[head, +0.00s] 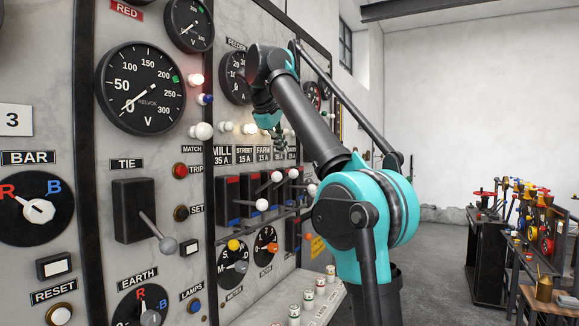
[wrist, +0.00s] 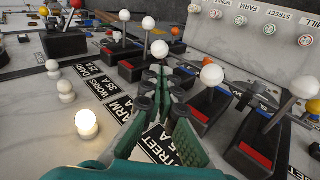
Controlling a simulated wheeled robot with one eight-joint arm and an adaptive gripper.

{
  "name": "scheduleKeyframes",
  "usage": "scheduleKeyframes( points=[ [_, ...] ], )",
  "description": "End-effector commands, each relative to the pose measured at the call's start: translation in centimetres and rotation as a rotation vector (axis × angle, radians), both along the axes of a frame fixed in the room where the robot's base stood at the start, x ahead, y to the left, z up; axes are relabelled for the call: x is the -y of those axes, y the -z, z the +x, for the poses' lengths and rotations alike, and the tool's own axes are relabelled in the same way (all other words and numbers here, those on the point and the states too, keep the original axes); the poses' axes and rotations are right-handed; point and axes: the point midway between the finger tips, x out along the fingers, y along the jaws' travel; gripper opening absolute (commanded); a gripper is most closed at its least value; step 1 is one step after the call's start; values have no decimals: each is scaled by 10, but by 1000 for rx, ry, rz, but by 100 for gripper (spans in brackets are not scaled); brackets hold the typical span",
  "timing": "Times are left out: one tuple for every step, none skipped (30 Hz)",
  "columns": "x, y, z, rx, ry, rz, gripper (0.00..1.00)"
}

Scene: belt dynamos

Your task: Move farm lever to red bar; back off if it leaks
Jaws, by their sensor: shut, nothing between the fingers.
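The farm lever appears to be the one with the white knob (head: 293,173) in the head view, its shaft standing out from a black switch box below the FARM label (head: 263,154). In the wrist view, what looks like its knob (wrist: 160,48) shows just beyond my fingertips. The fingers hide its shaft, so contact and exact lever position cannot be told. Red strips mark the label-side ends of the boxes, as on the neighbouring street box (wrist: 200,124). My gripper (wrist: 160,72) is shut and empty; in the head view it (head: 281,148) points down above the knobs.
The street lever's knob (wrist: 210,75) stands close to the right of my fingers in the wrist view. The mill lever's knob (head: 261,204) sits lower. A lit lamp (wrist: 87,122) is left of the gripper. A bench with coloured levers (head: 540,235) stands far right, beyond clear floor.

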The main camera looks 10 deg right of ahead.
Motion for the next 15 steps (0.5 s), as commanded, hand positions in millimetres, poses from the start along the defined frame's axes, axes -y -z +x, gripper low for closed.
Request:
scheduleKeyframes(
  points=[
    [4, 7, 7, 1, 3, 1, 0],
    [7, 12, 10, 1, 3, 1, 0],
    [10, 18, 15, 0, 2, 1, 0],
    [11, 22, 18, 0, 2, 1, 0],
    [13, 26, 22, 0, 3, 2, 0],
    [16, 32, 26, 0, 3, 2, 0],
    [18, 35, 29, 0, 3, 2, 0],
    [20, 39, 32, -1, 2, 1, 0],
    [22, 43, 36, 0, 1, 1, 0],
    [23, 46, 39, 1, 1, 1, 0],
    [25, 49, 41, 1, 1, 1, 0],
    [26, 52, 44, 1, 1, 1, 0],
    [28, 54, 46, 1, 1, 1, 0],
    [28, 56, 47, 0, 2, 1, 0],
    [29, 59, 49, 0, 1, 1, 0]
  ],
)
